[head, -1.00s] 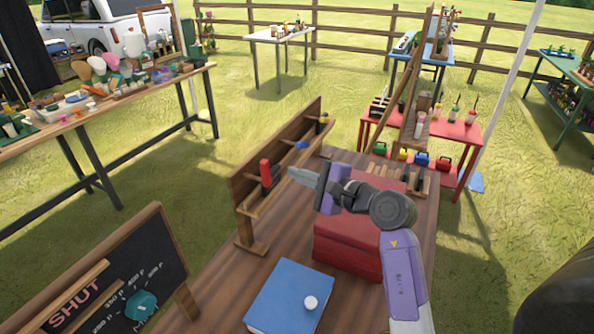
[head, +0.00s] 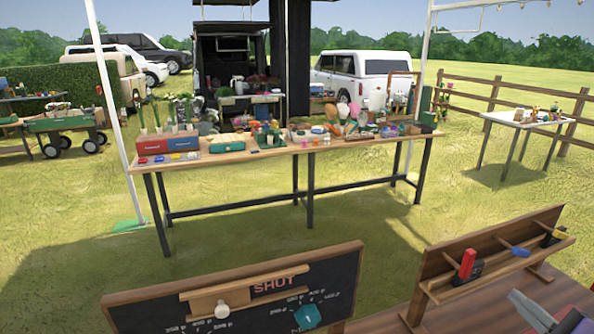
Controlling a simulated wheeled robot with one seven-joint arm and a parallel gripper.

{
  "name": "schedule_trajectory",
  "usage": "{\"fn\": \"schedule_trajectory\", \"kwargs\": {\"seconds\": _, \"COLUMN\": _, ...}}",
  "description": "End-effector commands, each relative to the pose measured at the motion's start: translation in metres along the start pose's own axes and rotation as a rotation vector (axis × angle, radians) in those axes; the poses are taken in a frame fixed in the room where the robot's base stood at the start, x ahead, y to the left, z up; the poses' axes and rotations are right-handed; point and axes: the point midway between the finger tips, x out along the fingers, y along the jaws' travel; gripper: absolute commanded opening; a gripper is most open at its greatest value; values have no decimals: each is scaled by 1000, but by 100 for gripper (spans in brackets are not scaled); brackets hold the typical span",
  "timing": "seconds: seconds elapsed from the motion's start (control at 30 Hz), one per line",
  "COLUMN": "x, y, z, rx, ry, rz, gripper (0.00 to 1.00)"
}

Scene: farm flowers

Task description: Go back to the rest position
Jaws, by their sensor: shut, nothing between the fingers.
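My gripper (head: 532,308) is partly in view at the bottom right corner of the head view. Its grey tip and a bit of purple casing show, and the rest of my arm is cut off by the frame edge. It is shut with nothing held. It is in front of the wooden rack (head: 490,262), apart from it as far as the picture shows. The rack holds a red-handled tool (head: 467,264), a blue item (head: 520,252) and a yellow-and-black item (head: 556,235).
A chalkboard (head: 240,300) with a "SHUT" sign and teal knob (head: 307,317) stands at the bottom. A long wooden table (head: 225,158) loaded with goods stands beyond. A white table (head: 525,122) is at right. Open grass (head: 230,255) lies between the chalkboard and long table.

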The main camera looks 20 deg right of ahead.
Motion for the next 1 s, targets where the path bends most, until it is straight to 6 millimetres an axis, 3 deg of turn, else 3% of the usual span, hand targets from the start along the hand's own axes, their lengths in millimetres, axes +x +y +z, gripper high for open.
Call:
{"fn": "schedule_trajectory", "kwargs": {"seconds": 0.17, "x": 0, "y": -12, "z": 6, "rx": 173, "ry": -28, "rz": -48, "gripper": 0}}
{"fn": "schedule_trajectory", "kwargs": {"seconds": 0.3, "x": -12, "y": -47, "z": 49, "rx": 558, "ry": -222, "rz": -148, "gripper": 0}}
{"fn": "schedule_trajectory", "kwargs": {"seconds": 0.43, "x": -34, "y": -47, "z": 94, "rx": 999, "ry": -438, "rz": -129, "gripper": 0}}
{"fn": "schedule_trajectory", "kwargs": {"seconds": 0.6, "x": -72, "y": -30, "z": 140, "rx": 1638, "ry": -670, "rz": 17, "gripper": 0}}
{"fn": "schedule_trajectory", "kwargs": {"seconds": 0.7, "x": -94, "y": -13, "z": 155, "rx": 2038, "ry": -749, "rz": 140, "gripper": 0}}
{"fn": "schedule_trajectory", "kwargs": {"seconds": 0.93, "x": -138, "y": 45, "z": 166, "rx": 2971, "ry": -703, "rz": 416, "gripper": 0}}
{"fn": "schedule_trajectory", "kwargs": {"seconds": 0.97, "x": -144, "y": 55, "z": 166, "rx": -2995, "ry": 651, "rz": -427, "gripper": 0}}
{"fn": "schedule_trajectory", "kwargs": {"seconds": 1.0, "x": -151, "y": 68, "z": 166, "rx": -2877, "ry": 550, "rz": -414, "gripper": 0}}
